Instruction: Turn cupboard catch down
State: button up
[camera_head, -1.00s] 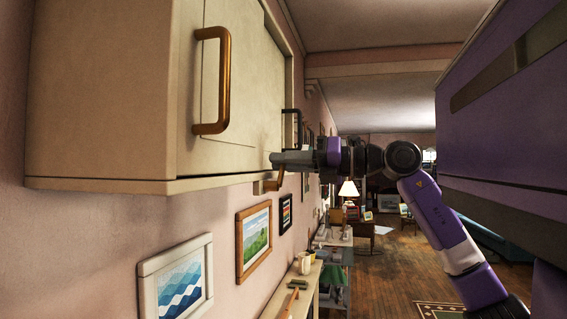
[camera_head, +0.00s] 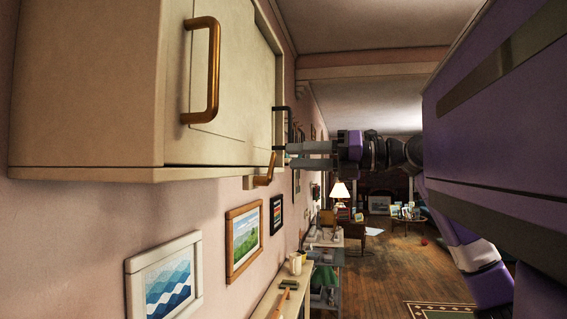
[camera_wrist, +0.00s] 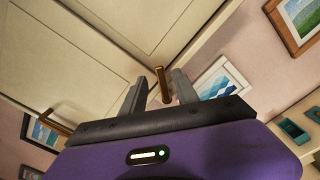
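The cupboard catch (camera_head: 264,171) is a small brass lever at the lower edge of the cream wall cupboard (camera_head: 90,90). It slants up toward the right from a pale block under the cupboard. My gripper (camera_head: 288,155) is just right of the lever in the head view, its two grey fingers apart. In the wrist view the brass catch (camera_wrist: 163,85) shows between the open fingers (camera_wrist: 158,88), closer to the right one. I cannot tell whether either finger touches it.
A large brass handle (camera_head: 203,70) is on the cupboard door, and a dark handle (camera_head: 281,128) is just behind my fingers. Framed pictures (camera_head: 243,240) hang below the cupboard. A narrow shelf (camera_head: 275,296) runs along the wall. The floor to the right is open.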

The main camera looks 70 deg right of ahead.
jog(key=shift+s, duration=0.85)
